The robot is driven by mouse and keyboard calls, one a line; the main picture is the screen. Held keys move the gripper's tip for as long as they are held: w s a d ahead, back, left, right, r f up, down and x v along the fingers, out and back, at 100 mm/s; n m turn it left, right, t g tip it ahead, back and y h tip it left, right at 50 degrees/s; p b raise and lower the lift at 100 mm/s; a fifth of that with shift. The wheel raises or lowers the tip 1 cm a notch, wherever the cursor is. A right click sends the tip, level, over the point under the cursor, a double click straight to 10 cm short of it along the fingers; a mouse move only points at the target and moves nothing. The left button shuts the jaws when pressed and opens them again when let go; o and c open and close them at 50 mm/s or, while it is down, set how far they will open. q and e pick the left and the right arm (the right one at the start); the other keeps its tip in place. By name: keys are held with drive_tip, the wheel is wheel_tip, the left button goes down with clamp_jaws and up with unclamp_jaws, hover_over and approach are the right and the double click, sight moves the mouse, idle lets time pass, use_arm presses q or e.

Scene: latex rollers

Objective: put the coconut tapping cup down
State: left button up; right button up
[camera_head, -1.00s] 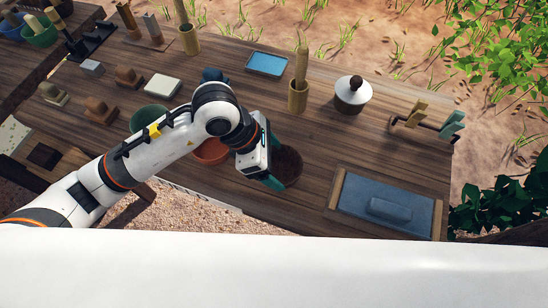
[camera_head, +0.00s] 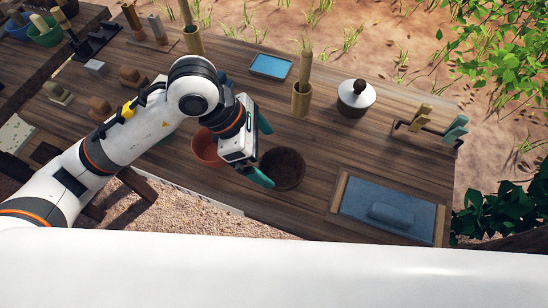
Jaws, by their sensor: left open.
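The coconut tapping cup (camera_head: 284,170), a dark brown round bowl, sits on the wooden table (camera_head: 330,140) near its front edge. My left gripper (camera_head: 262,152) is open, just left of the cup. Its two teal fingers are spread, one at the cup's near left rim and one beyond its upper left side. Whether the near finger touches the rim is hard to tell. My right gripper is not in view.
An orange bowl (camera_head: 206,148) sits left of my gripper, partly hidden by my arm. A blue mat with a block (camera_head: 388,207) lies right. Behind stand a bamboo holder (camera_head: 301,100), a white lidded pot (camera_head: 354,100) and a blue tray (camera_head: 270,66). Table right of the cup is clear.

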use_arm(q)
drive_tip(key=v, duration=0.6)
drive_tip(key=shift+r, duration=0.2)
drive_tip(key=shift+a, duration=0.1)
